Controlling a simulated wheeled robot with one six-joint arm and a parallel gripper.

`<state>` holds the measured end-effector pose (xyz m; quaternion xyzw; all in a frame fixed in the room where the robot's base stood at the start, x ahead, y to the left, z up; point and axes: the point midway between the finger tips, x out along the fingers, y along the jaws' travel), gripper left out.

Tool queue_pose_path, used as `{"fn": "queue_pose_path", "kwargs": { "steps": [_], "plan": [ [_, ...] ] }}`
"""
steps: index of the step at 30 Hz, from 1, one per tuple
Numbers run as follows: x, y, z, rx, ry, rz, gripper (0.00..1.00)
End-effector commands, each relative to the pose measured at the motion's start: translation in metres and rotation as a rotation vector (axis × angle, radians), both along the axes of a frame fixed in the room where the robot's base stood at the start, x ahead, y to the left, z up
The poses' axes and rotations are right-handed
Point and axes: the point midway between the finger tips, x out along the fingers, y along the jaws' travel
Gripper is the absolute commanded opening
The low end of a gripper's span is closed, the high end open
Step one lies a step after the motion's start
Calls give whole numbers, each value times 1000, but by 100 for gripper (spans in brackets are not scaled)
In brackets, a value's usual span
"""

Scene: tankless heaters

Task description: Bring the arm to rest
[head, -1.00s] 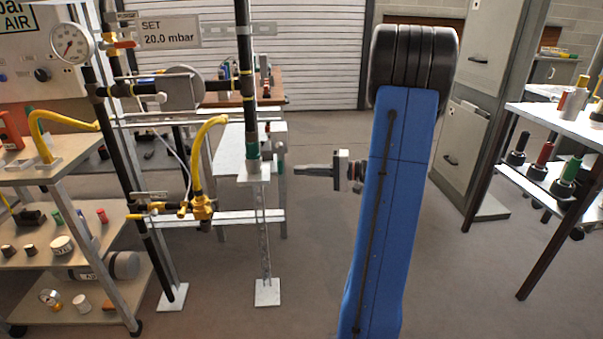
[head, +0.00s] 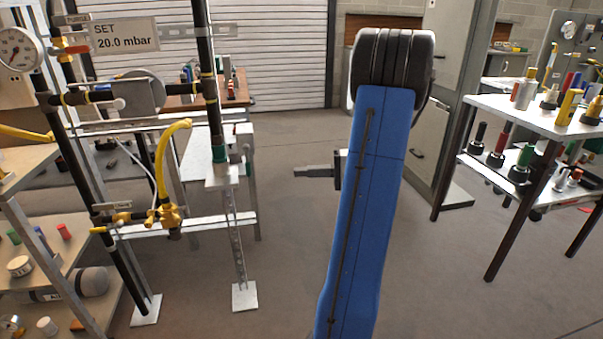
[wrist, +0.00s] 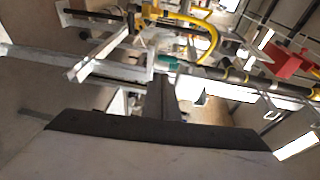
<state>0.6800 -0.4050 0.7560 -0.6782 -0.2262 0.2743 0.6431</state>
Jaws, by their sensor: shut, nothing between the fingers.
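My gripper (head: 314,172) shows in the head view left of my blue arm, its fingers together, pointing left in open air. It touches nothing that I can see. In the wrist view the dark gripper fingers (wrist: 167,98) stick out above the dark edge of my gripper body, closed and empty. My blue arm is raised in the middle of the head view, and it hides part of the wrist.
A pipe rig with a gauge (head: 17,50), a yellow hose (head: 172,150) and a footed stand (head: 243,296) is at left. A shelf (head: 30,262) stands at far left. A white table (head: 490,103) with tools is at right. The floor around my arm looks clear.

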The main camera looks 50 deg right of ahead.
Motion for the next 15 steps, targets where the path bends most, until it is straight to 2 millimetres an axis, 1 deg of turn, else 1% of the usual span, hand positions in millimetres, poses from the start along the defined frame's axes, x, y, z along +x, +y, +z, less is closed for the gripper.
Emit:
{"fn": "queue_pose_path", "kwargs": {
  "steps": [12,14,15],
  "plan": [
    [0,1,0,-1,1,2,0],
    [1,6,1,-5,7,11,0],
    [2,12,2,-10,17,22,0]
  ]
}}
